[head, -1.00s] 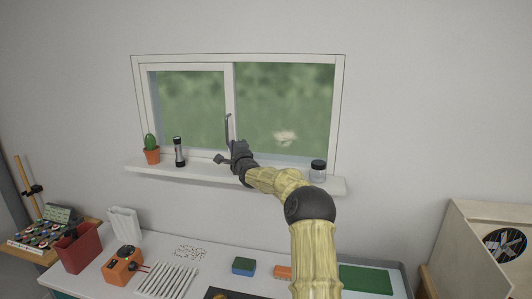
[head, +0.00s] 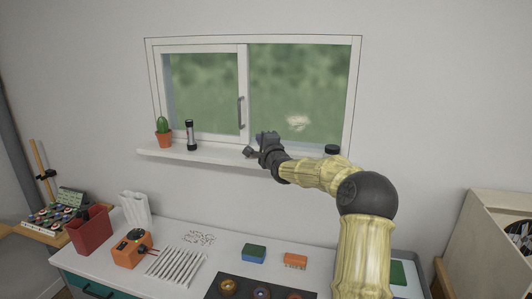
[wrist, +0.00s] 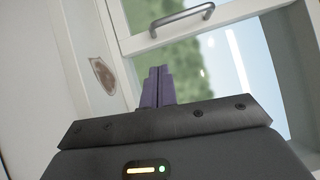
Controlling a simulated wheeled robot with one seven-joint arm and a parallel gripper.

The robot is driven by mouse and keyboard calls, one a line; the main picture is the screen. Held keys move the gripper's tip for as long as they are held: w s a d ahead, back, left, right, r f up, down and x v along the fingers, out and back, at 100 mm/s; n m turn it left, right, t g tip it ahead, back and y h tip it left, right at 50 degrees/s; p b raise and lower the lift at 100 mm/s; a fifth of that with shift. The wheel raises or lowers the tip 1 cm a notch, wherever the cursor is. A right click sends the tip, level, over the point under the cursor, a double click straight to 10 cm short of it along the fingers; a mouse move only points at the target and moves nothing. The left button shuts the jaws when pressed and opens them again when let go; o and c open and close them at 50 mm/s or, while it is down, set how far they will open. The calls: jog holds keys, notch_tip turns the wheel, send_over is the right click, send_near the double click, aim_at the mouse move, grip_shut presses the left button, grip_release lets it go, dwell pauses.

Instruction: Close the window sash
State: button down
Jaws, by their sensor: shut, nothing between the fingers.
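The window sash (head: 205,139) is a white-framed pane filling the left half of the window. Its grey bar handle (head: 240,113) stands on its right upright. My gripper (head: 250,151) is shut and empty, just above the sill, below and slightly right of the handle. In the wrist view the dark, closed fingers (wrist: 157,86) point toward the sash, and the handle (wrist: 182,15) shows beyond them across a visible gap.
On the sill (head: 190,154) stand a potted cactus (head: 164,134) and a flashlight (head: 190,136) at left, and a black-lidded jar (head: 332,149) at right, partly hidden by my arm. Below, the workbench (head: 205,262) holds a red bin (head: 90,230), an orange box (head: 131,250) and several small items.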

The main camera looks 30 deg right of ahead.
jog(key=s, duration=0.1)
jog(key=s+b, duration=0.1)
jog(key=s, duration=0.2)
jog(key=shift+s+a+f, duration=0.15)
jog(key=shift+s+a, duration=0.1)
jog(key=shift+a, duration=0.15)
jog(key=shift+w, duration=0.1)
jog(key=s+a+f+n+g+y, duration=0.1)
jog(key=s+a+f+n+g, duration=0.2)
jog(key=a+f+n, duration=0.35)
jog(key=s+a+f+n+g+y, duration=0.1)
jog(key=s+a+f+n+g, duration=0.25)
jog(key=a+f, duration=0.55)
jog(key=s+a+f+n+g, duration=0.2)
jog(key=s+f+n+g, duration=0.1)
jog(key=s, duration=0.7)
jog(key=s+a+f+n+g, duration=0.3)
jog(key=s+f, duration=0.1)
jog(key=s, duration=0.7)
jog(key=s+a+f+n+g, duration=0.3)
jog(key=s+f+n, duration=0.1)
jog(key=s, duration=0.6)
jog(key=shift+s+g, duration=0.25)
jog(key=shift+g, duration=0.1)
